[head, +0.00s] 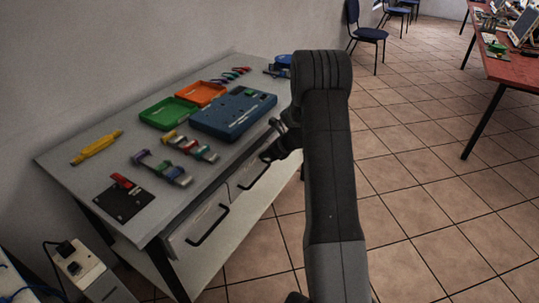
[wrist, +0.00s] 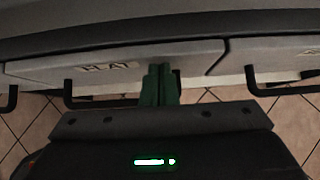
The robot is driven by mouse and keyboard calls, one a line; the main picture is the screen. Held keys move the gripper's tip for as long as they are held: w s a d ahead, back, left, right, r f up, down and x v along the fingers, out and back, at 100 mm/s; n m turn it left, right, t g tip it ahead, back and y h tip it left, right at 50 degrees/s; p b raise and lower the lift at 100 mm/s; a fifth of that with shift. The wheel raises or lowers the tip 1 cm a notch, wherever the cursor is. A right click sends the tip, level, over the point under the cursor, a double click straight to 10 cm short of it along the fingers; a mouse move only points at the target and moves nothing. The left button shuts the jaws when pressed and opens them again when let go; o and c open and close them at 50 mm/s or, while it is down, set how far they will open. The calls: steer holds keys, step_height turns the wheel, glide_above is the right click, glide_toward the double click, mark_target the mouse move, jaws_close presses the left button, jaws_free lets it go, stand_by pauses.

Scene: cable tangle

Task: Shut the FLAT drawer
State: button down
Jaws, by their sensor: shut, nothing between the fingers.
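The FLAT drawer (wrist: 40,68) has a pale front with a FLAT label (wrist: 110,67) and a dark bar handle (wrist: 95,103). It lies across the middle of the wrist view. My gripper (wrist: 159,72) is shut and empty, its green fingertips against or just short of the drawer front, right of the label. The fingers hide part of the handle. A dark gap shows at the drawer's right edge; how far it stands out is unclear. In the head view my gripper (head: 272,152) is by the drawer fronts, partly behind my arm.
Neighbouring drawers show handles at the left (wrist: 9,98) and right (wrist: 280,88). The grey table (head: 75,155) above holds a blue case (head: 235,115), green tray (head: 168,112), orange tray (head: 202,93) and tools. Tiled floor (head: 410,200) is open at right.

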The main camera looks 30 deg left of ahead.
steer(key=shift+a+r, duration=0.2)
steer(key=shift+a, duration=0.05)
steer(key=d+r, duration=0.6)
steer(key=d, duration=0.5)
steer(key=shift+s+d+r, duration=0.2)
steer(key=shift+d+r, duration=0.1)
steer(key=shift+r, duration=0.05)
